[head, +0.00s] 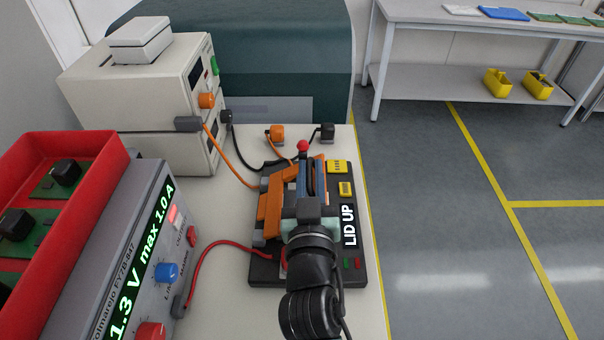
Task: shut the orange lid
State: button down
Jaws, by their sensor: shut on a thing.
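The orange lid (269,208) is part of a black test fixture (264,276) on the light bench. It stands raised at an angle, and the fixture's label reads "LID UP". A red ball knob (303,146) shows at its far end. My gripper (310,183) reaches over the fixture from the near side, against the lid, and is shut on it. My wrist hides its fingertips and much of the fixture's middle, so the exact grip point cannot be seen.
A power supply (130,255) and a red bin (95,158) with boards stand at left. Cream instruments (150,90) stand behind. Red, orange and black cables cross the bench around the fixture. Open floor (450,220) lies at right, with a shelf table (480,75) beyond.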

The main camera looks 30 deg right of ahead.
jog(key=shift+a+f+b, duration=0.15)
jog(key=shift+f+b, duration=0.15)
jog(key=shift+f, duration=0.1)
jog(key=shift+m, duration=0.3)
jog(key=shift+r, duration=0.1)
jog(key=c, duration=0.9)
grip_release()
jog(key=shift+w, duration=0.1)
jog(key=shift+r, duration=0.1)
jog(key=shift+b+v, duration=1.7)
jog(key=shift+v, duration=4.8)
